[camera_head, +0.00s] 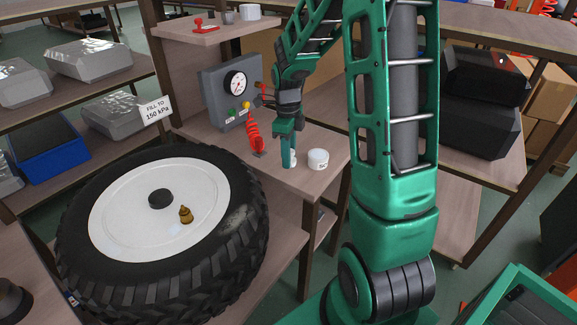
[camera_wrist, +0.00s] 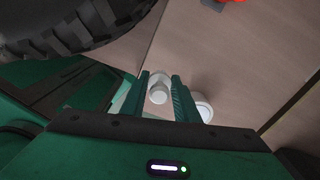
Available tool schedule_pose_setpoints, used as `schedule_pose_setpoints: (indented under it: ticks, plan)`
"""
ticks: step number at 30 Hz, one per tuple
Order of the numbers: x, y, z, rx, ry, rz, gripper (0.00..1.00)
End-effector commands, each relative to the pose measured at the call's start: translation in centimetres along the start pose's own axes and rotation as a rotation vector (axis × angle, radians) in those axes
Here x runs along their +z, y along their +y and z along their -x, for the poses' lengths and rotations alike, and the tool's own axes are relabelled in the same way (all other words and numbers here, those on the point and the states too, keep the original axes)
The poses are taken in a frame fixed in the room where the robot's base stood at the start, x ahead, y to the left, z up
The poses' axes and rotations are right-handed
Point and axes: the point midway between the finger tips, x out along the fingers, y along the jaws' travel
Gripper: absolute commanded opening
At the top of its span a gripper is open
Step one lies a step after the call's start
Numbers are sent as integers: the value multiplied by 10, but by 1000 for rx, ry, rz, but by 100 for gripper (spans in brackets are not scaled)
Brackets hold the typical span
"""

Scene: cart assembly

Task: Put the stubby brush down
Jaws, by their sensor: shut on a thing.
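My gripper (camera_head: 287,152) points down just above the small workbench, left of a white round tub (camera_head: 318,160). In the wrist view its two green fingers (camera_wrist: 160,80) are on either side of a pale, short, round-ended thing, which I take to be the stubby brush (camera_wrist: 158,95). In the head view only a white sliver of the brush (camera_head: 294,158) shows beside the fingers. The tub also shows in the wrist view (camera_wrist: 203,108), close to the right finger. I cannot tell whether the brush touches the bench top.
The bench top (camera_head: 325,142) has bare room around the tub. A gauge box (camera_head: 228,90) with a red coiled hose (camera_head: 252,132) stands behind. A large tyre (camera_head: 240,235) with a white rim lies to the left. A small shelf (camera_head: 200,32) is above.

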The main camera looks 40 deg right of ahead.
Motion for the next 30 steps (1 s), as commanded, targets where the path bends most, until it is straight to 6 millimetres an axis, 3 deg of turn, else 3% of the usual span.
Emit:
schedule_pose_setpoints:
  ticks: [7,15,25,26,27,28,30]
  plan:
    - [-3,-6,-12,1,0,2,0]
    - [-2,-6,-44,1,0,1,0]
    - [-2,-6,-46,0,0,1,0]
    - [-2,-6,-47,0,-1,1,30]
    - [-2,-6,-46,-1,-1,1,40]
    - [-2,-6,-46,0,-1,1,47]
    - [-2,-6,-46,0,-1,1,47]
